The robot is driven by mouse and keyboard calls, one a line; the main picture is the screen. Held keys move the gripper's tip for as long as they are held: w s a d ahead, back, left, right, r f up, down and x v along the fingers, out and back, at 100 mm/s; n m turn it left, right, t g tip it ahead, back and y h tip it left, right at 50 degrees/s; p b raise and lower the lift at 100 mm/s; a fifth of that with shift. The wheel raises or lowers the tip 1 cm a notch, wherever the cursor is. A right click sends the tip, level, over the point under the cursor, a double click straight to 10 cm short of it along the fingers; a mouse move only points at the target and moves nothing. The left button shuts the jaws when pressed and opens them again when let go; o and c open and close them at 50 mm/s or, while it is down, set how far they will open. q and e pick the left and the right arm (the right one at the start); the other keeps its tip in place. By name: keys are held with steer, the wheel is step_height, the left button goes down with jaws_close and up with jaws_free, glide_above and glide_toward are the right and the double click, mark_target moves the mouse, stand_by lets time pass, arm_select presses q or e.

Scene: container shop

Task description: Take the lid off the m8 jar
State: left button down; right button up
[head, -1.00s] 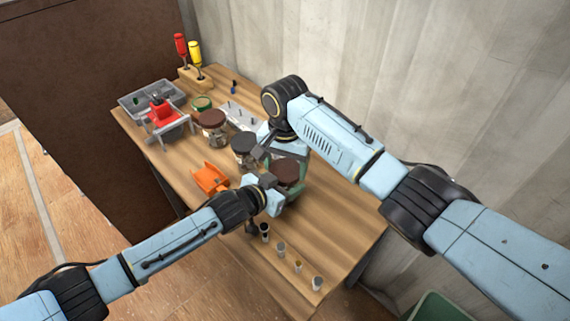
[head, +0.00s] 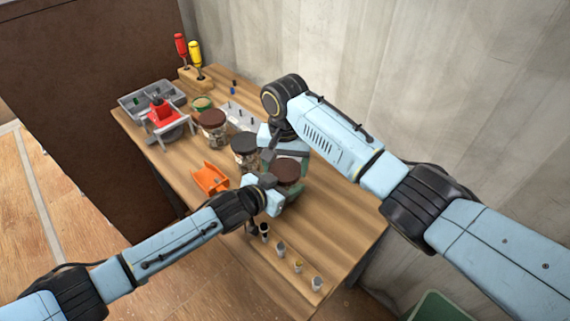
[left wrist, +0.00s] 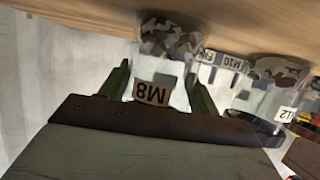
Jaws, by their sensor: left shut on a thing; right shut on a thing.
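The m8 jar (left wrist: 176,72) is clear, with screws inside and an M8 label, upside down in the left wrist view. My left gripper (head: 278,190) is shut on the jar's body, its green fingers (left wrist: 163,88) on both sides of the glass. The brown lid (head: 287,170) shows in the head view above the jar. My right gripper (head: 281,157) is at the lid and shut on it, its fingers partly hidden by its own wrist. I cannot tell whether a gap separates lid and jar.
A black-lidded jar (head: 244,144) and a brown-lidded jar (head: 212,120) stand beside the grippers. An orange holder (head: 210,178), a red-and-grey device (head: 160,112), a grey tray (head: 150,99) and several small cups (head: 298,266) are on the bench.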

mark_target(285, 169)
arm_select(q)
steer(key=shift+f, duration=0.1)
arm_select(e)
steer(key=shift+r, duration=1.05)
steer(key=shift+a+r, duration=0.1)
steer(key=shift+r, duration=1.9)
arm_select(q)
steer(key=shift+c, duration=1.4)
jaws_free()
